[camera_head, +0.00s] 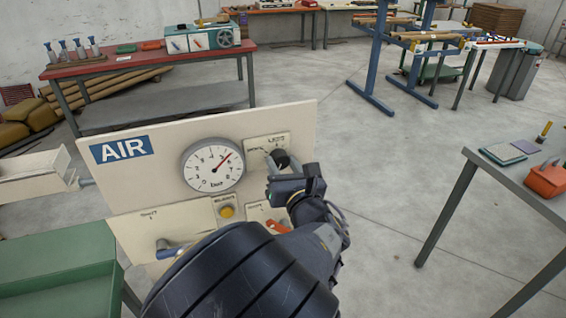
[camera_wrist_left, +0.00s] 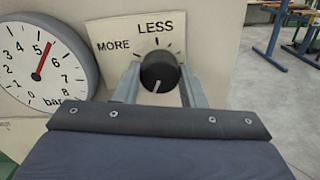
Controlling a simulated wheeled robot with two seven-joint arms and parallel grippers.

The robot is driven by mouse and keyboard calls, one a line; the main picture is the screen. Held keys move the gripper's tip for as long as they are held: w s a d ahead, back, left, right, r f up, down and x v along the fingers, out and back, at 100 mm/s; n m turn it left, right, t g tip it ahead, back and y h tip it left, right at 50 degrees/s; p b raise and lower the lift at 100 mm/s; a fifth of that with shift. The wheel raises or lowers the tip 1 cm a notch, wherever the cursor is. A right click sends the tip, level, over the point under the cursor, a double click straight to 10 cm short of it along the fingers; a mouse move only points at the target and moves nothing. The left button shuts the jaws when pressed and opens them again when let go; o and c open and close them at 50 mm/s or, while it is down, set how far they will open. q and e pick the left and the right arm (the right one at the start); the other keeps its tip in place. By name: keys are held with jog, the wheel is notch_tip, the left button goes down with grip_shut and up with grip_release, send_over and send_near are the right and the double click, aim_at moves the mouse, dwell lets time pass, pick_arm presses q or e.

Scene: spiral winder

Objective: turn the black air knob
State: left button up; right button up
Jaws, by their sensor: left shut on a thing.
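The black air knob (camera_head: 281,158) sits on a cream plate at the right of the air panel. My right gripper is not in view.
The cream panel (camera_head: 140,190) carries an AIR sign, a yellow button (camera_head: 226,211) and an orange-red handle (camera_head: 277,226) below the knob. A green surface (camera_head: 60,265) is at lower left. A table (camera_head: 470,152) stands at right. Open floor (camera_head: 370,150) lies between.

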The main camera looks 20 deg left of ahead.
pick_arm(q)
jog(key=m+p, duration=0.1)
jog(key=p, duration=0.1)
jog(key=m+p, duration=0.2)
jog(key=shift+r, duration=0.35)
jog(key=shift+f+m+p, duration=0.1)
jog(key=shift+m+p, duration=0.2)
jog(key=shift+p, duration=0.25)
jog(key=shift+f, duration=0.25)
jog(key=o, duration=1)
jog(key=v, duration=0.7)
jog(key=shift+s+d+b, duration=0.25)
jog(key=shift+s+b, duration=0.1)
